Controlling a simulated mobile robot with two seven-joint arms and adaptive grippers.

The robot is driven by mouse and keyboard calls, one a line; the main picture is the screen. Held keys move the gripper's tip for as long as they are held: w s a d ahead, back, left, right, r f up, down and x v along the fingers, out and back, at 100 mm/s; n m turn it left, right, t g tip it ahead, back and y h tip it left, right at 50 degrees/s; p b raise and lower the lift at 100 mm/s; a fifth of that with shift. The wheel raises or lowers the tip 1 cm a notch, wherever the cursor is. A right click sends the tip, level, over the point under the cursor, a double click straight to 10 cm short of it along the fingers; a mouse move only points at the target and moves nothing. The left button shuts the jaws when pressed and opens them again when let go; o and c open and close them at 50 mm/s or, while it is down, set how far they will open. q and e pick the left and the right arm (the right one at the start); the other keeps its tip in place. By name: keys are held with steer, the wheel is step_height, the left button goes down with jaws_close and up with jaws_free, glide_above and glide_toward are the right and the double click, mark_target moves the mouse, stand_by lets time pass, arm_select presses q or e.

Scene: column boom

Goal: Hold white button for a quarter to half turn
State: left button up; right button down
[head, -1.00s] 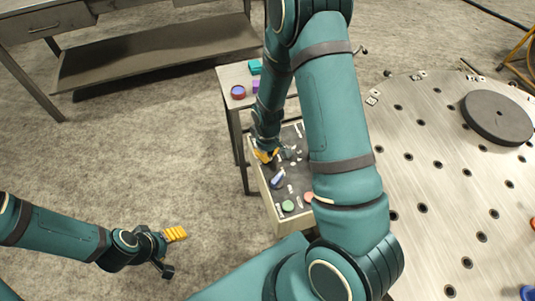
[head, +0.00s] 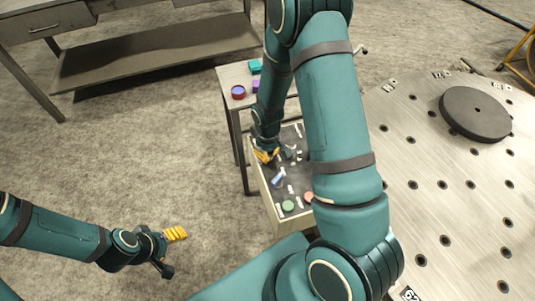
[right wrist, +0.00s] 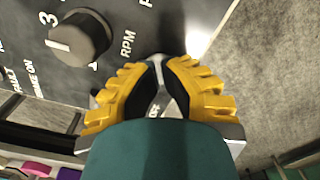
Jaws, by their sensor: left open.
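My right gripper (head: 266,156) is down at the left edge of the control panel (head: 272,197). In the right wrist view its yellow fingers (right wrist: 160,64) come together at the tips, close over the panel. They look shut. A small pale shape shows between the fingers, but I cannot tell whether it is the white button or whether the tips touch it. A black knob (right wrist: 80,38) with a white mark and an RPM label is to the left of the fingers. My left gripper (head: 177,252) is open and empty above the floor, away from the panel.
A green button (head: 288,206), a reddish button (head: 309,197) and a blue part (head: 278,179) are on the panel. My arm hides its right side. A large perforated metal plate (head: 440,200) with a dark disc (head: 475,114) is at right. A small table (head: 232,75) stands behind.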

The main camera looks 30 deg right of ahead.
stand_by(0.3)
steer(key=shift+r+p, duration=0.3)
steer(key=shift+r, duration=0.05)
step_height(320, 180, up, 8)
steer(key=p, duration=0.6)
steer(key=shift+r, duration=0.15)
steer(key=s+a+f+m+y, duration=0.2)
steer(key=s+a, duration=0.3)
steer(key=a, duration=0.3)
steer(key=s+a+f+m+t+y, duration=0.1)
steer(key=s+a+f+m+y, duration=0.1)
steer(key=s+a, duration=0.3)
steer(key=a+m, duration=0.1)
steer(key=a, duration=0.3)
steer(key=shift+s+a+f+t, duration=0.25)
steer(key=shift+a+f+t, duration=0.05)
steer(key=shift+f, duration=0.05)
